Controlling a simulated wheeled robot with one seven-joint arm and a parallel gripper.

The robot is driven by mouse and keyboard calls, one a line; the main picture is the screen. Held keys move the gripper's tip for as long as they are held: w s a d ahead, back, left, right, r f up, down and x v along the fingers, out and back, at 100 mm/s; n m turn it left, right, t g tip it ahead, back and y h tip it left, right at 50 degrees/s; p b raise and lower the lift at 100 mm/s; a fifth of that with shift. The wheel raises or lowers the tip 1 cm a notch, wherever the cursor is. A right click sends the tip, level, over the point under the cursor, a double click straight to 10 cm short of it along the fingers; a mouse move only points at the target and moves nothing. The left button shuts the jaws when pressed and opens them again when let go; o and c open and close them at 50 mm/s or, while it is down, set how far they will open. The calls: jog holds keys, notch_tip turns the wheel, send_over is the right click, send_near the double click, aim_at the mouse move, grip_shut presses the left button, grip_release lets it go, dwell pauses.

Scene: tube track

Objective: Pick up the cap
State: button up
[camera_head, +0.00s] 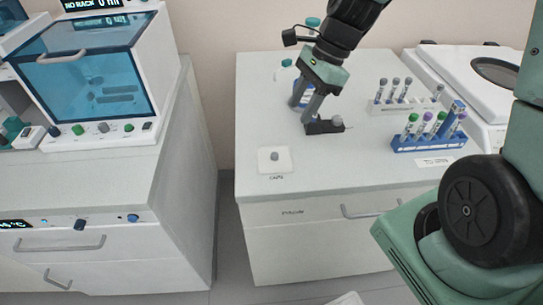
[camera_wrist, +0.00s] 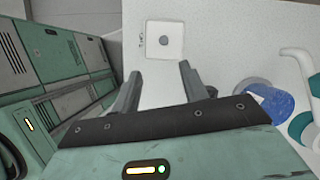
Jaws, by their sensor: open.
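The cap (camera_head: 275,156) is small, round and grey. It sits on a square white pad (camera_head: 263,166) near the front left of the white counter, and it also shows in the wrist view (camera_wrist: 164,40), top centre. My gripper (camera_head: 309,118) points down over the counter, to the right of and behind the pad. In the wrist view its two grey fingers (camera_wrist: 158,72) are spread apart with nothing between them. The cap lies beyond the fingertips, clear of both. A dark piece with a grey round top shows beside the fingers in the head view; I cannot tell what it is.
A blue-labelled bottle (camera_wrist: 268,104) stands close to my gripper, partly hidden behind it in the head view. A blue rack (camera_head: 428,143) and a pale rack (camera_head: 405,105) with tubes stand to the right. The counter's front left corner and edge are near the pad.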

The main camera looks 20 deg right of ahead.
send_over(277, 154)
jog(key=d, duration=0.2)
jog(key=f, duration=0.8)
jog(key=shift+s+f, duration=0.1)
jog(key=shift+s, duration=0.3)
jog(key=shift+w+d+p+x, duration=0.1)
jog(key=shift+w+p+x, duration=0.15)
jog(key=shift+x, duration=1.05)
jog(key=shift+w+d+p+x, duration=0.15)
jog(key=shift+p+x, duration=0.2)
jog(key=shift+x, duration=0.9)
jog(key=shift+f, duration=0.1)
jog(key=c, duration=0.8)
jog(key=shift+c, duration=0.4)
